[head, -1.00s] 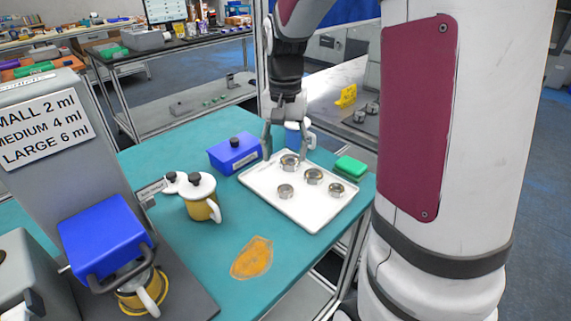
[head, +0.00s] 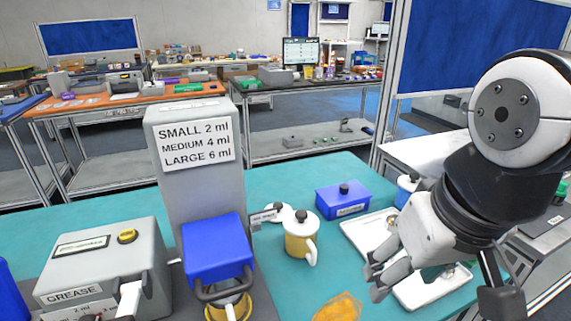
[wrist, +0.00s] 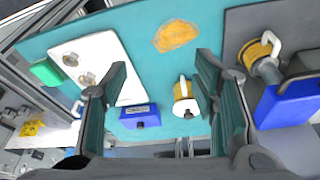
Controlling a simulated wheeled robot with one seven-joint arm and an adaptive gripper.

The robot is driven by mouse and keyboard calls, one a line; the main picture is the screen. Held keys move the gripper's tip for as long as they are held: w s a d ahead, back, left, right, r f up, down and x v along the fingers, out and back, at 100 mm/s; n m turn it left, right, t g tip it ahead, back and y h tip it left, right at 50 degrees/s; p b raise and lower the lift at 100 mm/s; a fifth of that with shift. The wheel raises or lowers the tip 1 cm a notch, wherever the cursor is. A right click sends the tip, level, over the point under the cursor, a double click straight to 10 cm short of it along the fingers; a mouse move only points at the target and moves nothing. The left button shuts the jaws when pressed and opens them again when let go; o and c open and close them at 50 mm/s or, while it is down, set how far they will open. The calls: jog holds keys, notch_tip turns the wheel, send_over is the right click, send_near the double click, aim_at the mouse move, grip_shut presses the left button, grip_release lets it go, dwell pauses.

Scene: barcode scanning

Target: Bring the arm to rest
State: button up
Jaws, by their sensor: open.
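My gripper (head: 376,281) is open and empty, raised above the right part of the teal table (head: 285,290) in the head view. Its two dark fingers (wrist: 160,80) stand wide apart in the wrist view, with nothing between them but the table and things below. My arm and gripper cover much of the white tray (head: 413,294). The tray also shows in the wrist view (wrist: 116,58), with metal rings on it.
A yellow mug with a white lid (head: 300,240), a blue box (head: 342,200) and an orange patch (head: 338,307) are on the table. A grease machine (head: 100,262) and a dispenser with a blue head (head: 217,248) stand at the left. A green block (wrist: 47,72) lies beside the tray.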

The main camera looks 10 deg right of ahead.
jog(key=shift+s+a+f+n, duration=0.15)
jog(key=shift+s, duration=0.2)
jog(key=shift+s+a+f+n, duration=0.1)
jog(key=shift+s+n, duration=0.05)
jog(key=shift+s, duration=0.2)
notch_tip(320, 180, up, 3)
jog(key=shift+t+p, duration=0.4)
jog(key=shift+p, duration=0.75)
jog(key=shift+d, duration=0.1)
